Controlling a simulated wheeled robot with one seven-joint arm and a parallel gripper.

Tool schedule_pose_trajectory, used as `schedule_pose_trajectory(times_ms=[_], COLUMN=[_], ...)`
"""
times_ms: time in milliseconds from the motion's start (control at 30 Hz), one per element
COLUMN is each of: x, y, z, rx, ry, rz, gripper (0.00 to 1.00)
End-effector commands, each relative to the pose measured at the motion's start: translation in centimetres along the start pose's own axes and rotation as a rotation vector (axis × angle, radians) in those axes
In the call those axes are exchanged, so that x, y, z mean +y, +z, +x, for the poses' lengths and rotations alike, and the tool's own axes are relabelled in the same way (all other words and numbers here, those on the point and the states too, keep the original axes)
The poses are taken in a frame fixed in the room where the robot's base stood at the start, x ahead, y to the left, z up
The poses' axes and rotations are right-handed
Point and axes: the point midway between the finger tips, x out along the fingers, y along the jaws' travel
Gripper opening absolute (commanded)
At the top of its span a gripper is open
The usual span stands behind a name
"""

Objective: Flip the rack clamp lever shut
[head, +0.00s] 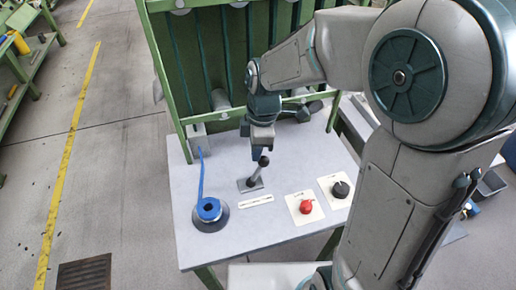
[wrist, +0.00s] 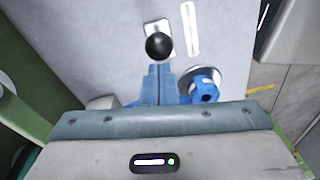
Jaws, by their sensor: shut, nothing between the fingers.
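The clamp lever (head: 257,172) stands up from a small grey base plate (head: 247,186) on the table, leaning toward the rack. Its black ball knob shows in the wrist view (wrist: 159,46), right in front of my fingertips. My gripper (head: 262,149) is shut and empty, pointing down just behind the knob on the rack side. In the wrist view the blue fingers (wrist: 160,72) are together. I cannot tell whether they touch the knob. In the head view the gripper hides part of the lever's surroundings.
A blue spool (head: 208,209) on a dark disc, with a blue strip, sits left on the light table (head: 285,222). A white label (head: 256,201), a red knob (head: 306,207) and a black knob (head: 340,189) are at the front and right. The green rack (head: 176,110) rises behind.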

Motion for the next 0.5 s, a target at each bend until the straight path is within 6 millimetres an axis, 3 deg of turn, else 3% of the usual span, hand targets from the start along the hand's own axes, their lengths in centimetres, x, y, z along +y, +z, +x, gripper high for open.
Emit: schedule_pose_trajectory(times_ms=[300, 500], x=[0.1, 0.1], y=[0.9, -0.3], z=[0.2, -0.7], rx=[-0.01, -0.009], ry=[-0.003, -0.002], rz=[0.014, 0.013], gripper=[0.0, 0.0])
